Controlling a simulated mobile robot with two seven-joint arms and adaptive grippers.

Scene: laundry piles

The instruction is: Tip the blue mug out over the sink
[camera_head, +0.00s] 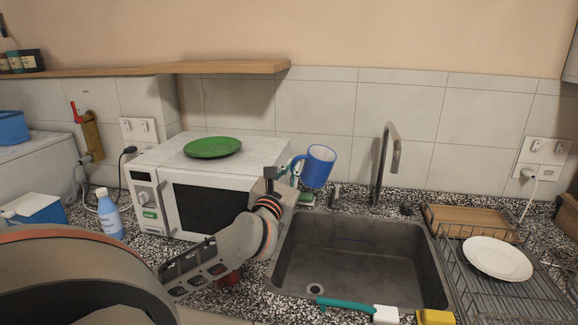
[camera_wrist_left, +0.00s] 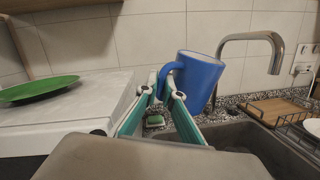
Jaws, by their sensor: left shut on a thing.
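The blue mug (camera_head: 318,167) is held in the air by my left gripper (camera_head: 293,168), above the back left corner of the sink. It is slightly tilted, with its white inside partly showing in the head view. In the left wrist view, the left gripper (camera_wrist_left: 163,92) is shut on the handle of the blue mug (camera_wrist_left: 199,79). The grey sink (camera_head: 360,262) is set in the speckled counter, below and to the right of the mug. It also shows in the left wrist view (camera_wrist_left: 262,150). My right gripper is in neither view.
A microwave (camera_head: 212,168) with a green plate (camera_head: 212,147) stands left of the sink. The tap (camera_head: 388,160) rises behind the sink. A dish rack (camera_head: 510,297) with a white plate (camera_head: 497,258) is on the right. A teal brush (camera_head: 345,305) and a yellow sponge (camera_head: 435,317) lie along the front edge.

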